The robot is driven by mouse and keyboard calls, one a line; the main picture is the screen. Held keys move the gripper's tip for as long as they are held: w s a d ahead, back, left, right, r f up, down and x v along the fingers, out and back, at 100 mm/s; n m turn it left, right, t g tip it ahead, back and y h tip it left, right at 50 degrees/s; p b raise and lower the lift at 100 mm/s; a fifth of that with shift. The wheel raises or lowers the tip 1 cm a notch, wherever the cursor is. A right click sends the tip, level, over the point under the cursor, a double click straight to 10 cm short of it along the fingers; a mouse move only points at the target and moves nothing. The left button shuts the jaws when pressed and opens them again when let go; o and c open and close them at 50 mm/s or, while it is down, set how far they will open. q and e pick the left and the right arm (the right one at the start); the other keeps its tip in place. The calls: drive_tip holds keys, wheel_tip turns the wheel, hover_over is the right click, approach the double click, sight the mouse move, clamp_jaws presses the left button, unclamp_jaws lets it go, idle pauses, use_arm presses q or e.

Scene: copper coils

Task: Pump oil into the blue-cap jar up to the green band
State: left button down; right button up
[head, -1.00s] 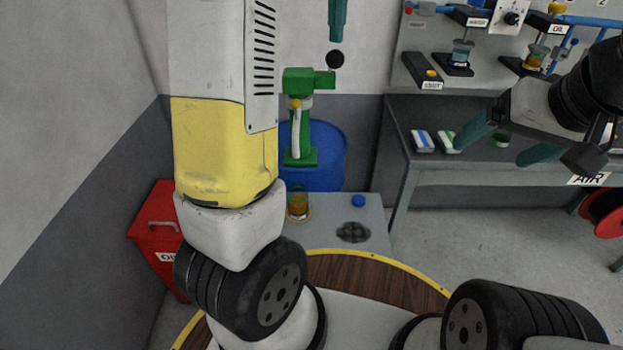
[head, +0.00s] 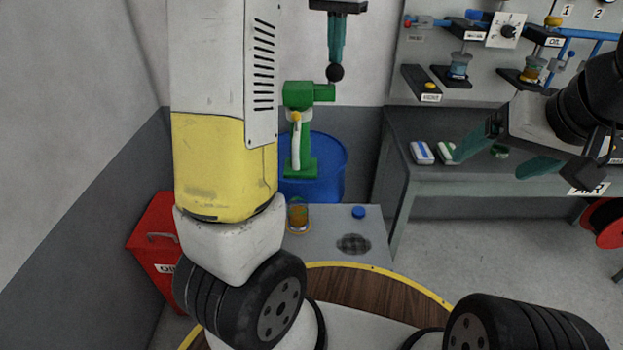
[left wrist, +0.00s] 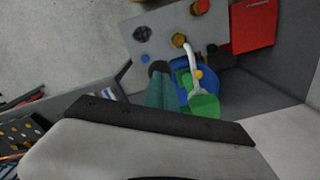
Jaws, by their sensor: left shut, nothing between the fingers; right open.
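The green pump (head: 302,95) stands at the blue drum (head: 325,165), with a black ball knob (head: 335,73) at its lever end. My left gripper (head: 337,60) is shut and empty, pointing down with its tips at the top of the knob. In the left wrist view the teal fingers (left wrist: 165,92) reach toward the knob (left wrist: 158,68). The jar (head: 298,215) holds amber oil on the grey stand; a greenish band shows near its top, but the exact level is too small to tell. The blue cap (head: 358,212) lies apart on the stand. My right gripper (head: 512,148) is open and empty.
The grey stand (head: 325,245) has a dark round grate (head: 353,244). A red bin (head: 155,235) stands at left. The workbench (head: 400,150) at right carries small items below a panel with oil and water fittings. A red reel (head: 603,222) is at far right.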

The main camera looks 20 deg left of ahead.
use_arm(q)
drive_tip(key=shift+f, duration=0.85)
wheel_tip(320, 180, down, 8)
drive_tip(key=s, duration=0.2)
drive_tip(key=shift+d, duration=0.3)
wheel_tip(320, 180, down, 6)
drive_tip(key=shift+f, duration=0.15)
idle(0.8)
drive_tip(key=shift+w+a+r, duration=0.1)
drive_tip(key=shift+w+r, duration=0.2)
drive_tip(key=shift+r, duration=2.8)
drive_tip(key=shift+w+a+r, duration=0.1)
drive_tip(key=shift+w+r, duration=0.25)
drive_tip(key=shift+r, duration=2.8)
drive_tip(key=shift+w+a+r, duration=0.1)
drive_tip(key=shift+w+r, duration=0.2)
drive_tip(key=shift+r, duration=2.8)
